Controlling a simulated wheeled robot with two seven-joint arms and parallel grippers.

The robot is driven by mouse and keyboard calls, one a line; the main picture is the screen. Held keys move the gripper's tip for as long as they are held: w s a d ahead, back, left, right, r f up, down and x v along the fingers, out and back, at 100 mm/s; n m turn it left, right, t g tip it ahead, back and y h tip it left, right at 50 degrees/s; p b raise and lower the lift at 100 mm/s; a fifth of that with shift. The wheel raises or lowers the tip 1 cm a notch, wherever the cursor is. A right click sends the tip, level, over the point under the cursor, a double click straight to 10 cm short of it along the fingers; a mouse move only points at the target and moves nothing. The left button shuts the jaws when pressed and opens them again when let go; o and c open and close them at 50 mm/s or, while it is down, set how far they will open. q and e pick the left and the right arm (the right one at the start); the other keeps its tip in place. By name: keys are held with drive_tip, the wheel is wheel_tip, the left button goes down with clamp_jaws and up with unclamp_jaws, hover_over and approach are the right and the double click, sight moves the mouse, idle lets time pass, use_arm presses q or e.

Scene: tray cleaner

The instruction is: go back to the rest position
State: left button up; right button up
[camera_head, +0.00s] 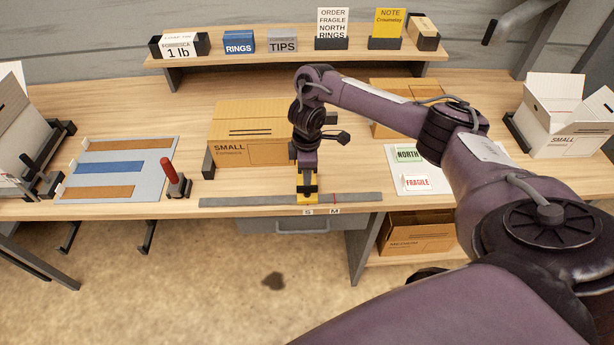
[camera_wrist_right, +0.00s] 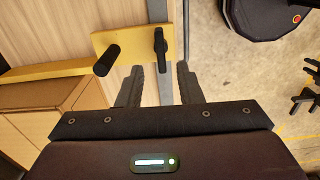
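My right arm reaches in from the right in the head view. My right gripper (camera_head: 306,172) points down over the yellow slider block (camera_head: 307,198) on the grey rail, near the S mark. In the right wrist view my right gripper (camera_wrist_right: 160,67) is open, its two black fingers apart with nothing gripped between them. The yellow plate (camera_wrist_right: 135,42) with two black knobs lies just beyond the fingertips, one knob in line with the gap. Whether a finger touches it, I cannot tell. My left gripper is not in view.
A closed SMALL carton (camera_head: 240,150) stands close left of the gripper. A red-handled tool (camera_head: 168,172) stands farther left. NORTH and FRAGILE labels (camera_head: 412,168) lie to the right. An open white box (camera_head: 560,115) is at the far right. A shelf (camera_head: 285,52) runs along the back.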

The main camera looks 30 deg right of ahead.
wheel_tip(320, 180, up, 2)
idle(0.5)
